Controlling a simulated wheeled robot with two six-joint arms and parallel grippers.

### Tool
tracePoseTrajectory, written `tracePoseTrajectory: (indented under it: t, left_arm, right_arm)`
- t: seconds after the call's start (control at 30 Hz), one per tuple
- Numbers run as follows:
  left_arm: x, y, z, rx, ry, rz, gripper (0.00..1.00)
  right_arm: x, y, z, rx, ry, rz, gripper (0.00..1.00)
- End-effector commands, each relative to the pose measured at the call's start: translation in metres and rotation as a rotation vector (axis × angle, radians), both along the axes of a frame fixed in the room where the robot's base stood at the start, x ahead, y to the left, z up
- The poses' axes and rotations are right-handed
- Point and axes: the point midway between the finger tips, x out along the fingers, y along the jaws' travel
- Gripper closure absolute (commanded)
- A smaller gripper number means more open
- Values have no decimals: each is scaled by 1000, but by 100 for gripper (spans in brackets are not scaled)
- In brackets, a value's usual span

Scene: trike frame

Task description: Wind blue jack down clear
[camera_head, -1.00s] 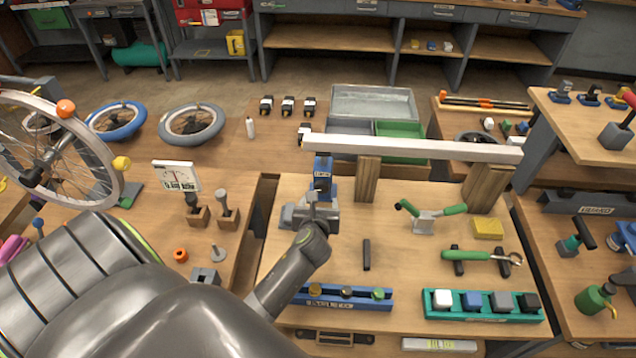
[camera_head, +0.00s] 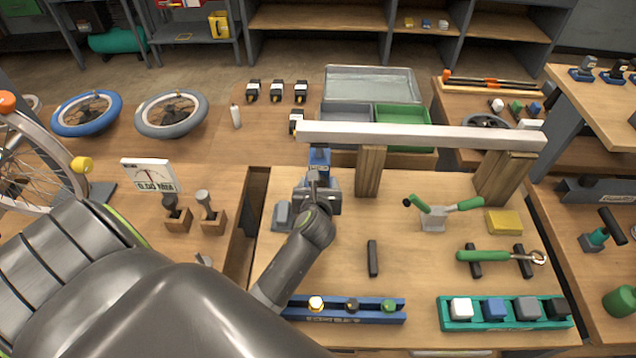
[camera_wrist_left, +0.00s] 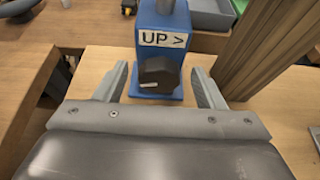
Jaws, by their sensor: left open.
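The blue jack (camera_head: 319,160) stands upright on the middle table under the left end of the pale beam (camera_head: 420,136). In the left wrist view the jack (camera_wrist_left: 164,25) shows an "UP >" label and a dark knob (camera_wrist_left: 158,74) low on its front face. My left gripper (camera_wrist_left: 160,88) is open, with one finger on each side of the knob and a gap to it on both sides. In the head view my left gripper (camera_head: 318,180) is in front of the jack and hides its lower part. Contact between beam and jack top is unclear. My right gripper is out of view.
Wooden posts (camera_head: 370,172) and (camera_head: 503,178) stand under the beam, the nearer one just right of the jack. A black bar (camera_head: 373,258), a green-handled clamp (camera_head: 433,212) and a yellow block (camera_head: 503,222) lie to the right. A blue rack (camera_head: 345,310) is at the front.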

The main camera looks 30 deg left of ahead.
Motion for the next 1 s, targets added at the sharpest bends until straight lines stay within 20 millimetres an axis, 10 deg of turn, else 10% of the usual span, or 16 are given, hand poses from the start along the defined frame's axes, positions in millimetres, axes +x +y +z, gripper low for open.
tracePoseTrajectory:
  t: [0.37, 1.0]
  left_arm:
    - [0, 0, 0, 0, 0, 0, 80]
    - [-2, 3, 3, -214, -130, 1, 81]
  right_arm:
    - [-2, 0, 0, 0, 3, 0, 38]
    - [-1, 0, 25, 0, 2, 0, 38]
